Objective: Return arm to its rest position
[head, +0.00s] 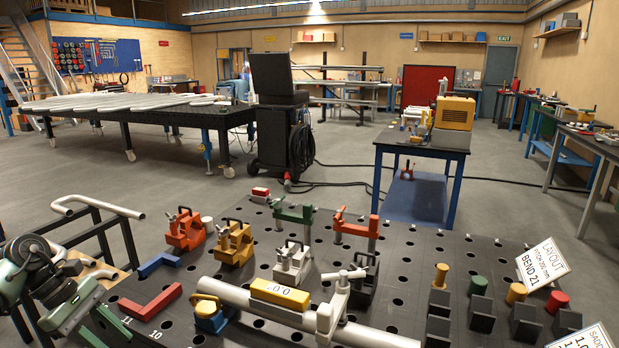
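No fingertips of my left or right gripper can be made out in the head view. A grey-green and black mechanism shows at the lower left edge, cut off by the frame; I cannot tell whether it is part of my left arm. No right arm shows. On the dark perforated table (398,302) in front, a long pale tube (238,298) lies across the near side. A yellow block with a display (280,294) sits on top of the tube. A white clamp (338,298) stands at the tube, right of the block.
Orange (185,231), yellow (234,243), white (292,263) and green (292,213) clamps stand on the table. Red (150,302) and blue (158,264) angle pieces lie left. Dark blocks with coloured knobs and a BEND 21 sign (542,263) stand right. Bent tubing (97,204) rises at left.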

